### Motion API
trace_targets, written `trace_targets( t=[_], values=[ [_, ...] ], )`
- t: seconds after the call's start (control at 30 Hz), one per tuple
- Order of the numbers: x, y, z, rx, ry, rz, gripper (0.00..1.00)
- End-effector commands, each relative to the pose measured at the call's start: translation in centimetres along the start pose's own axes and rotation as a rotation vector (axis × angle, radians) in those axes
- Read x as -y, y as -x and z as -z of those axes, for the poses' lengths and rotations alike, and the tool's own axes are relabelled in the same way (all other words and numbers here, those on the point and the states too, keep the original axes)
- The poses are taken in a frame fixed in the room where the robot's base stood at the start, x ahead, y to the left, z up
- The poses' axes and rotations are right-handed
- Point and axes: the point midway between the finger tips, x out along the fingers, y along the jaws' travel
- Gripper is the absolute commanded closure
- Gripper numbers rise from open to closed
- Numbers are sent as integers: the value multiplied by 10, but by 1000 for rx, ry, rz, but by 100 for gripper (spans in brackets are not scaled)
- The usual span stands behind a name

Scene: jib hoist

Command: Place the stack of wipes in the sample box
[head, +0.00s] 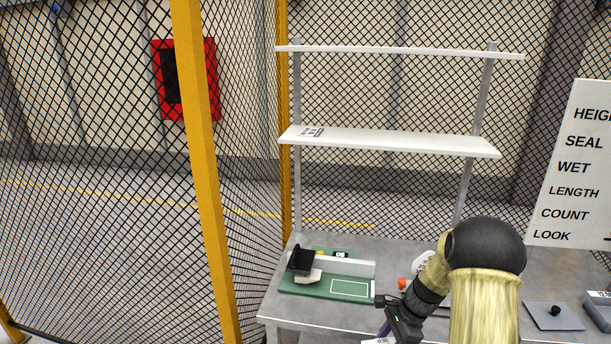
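My gripper (398,317) is low in the head view, over the front part of the grey workbench (268,305). Its dark fingers are small and partly merge with the wrist, so I cannot tell whether they are open or shut. Something purple (385,328) shows just below it, and I cannot tell whether it is touched. A small pale flat piece (308,276) lies by a black device on the green board; I cannot tell whether it is the stack of wipes. I cannot make out the sample box. My arm hides part of the bench.
The green board (310,287) carries the black device (301,259). An orange knob (402,284) is near my gripper. A grey plate with a black knob (555,311) lies right. White shelves (400,142) stand behind; a yellow post (205,170) and mesh fence flank the left.

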Motion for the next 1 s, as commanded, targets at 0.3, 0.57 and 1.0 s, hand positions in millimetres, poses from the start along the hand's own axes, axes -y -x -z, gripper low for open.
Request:
trace_targets(
  t=[0.3, 0.57, 1.0],
  values=[
    [-11, -52, -19, 1, 728, -307, 81],
    [-25, -87, -24, 0, 1244, -520, 81],
    [-28, -96, -22, -1, 1358, -562, 81]
  ],
)
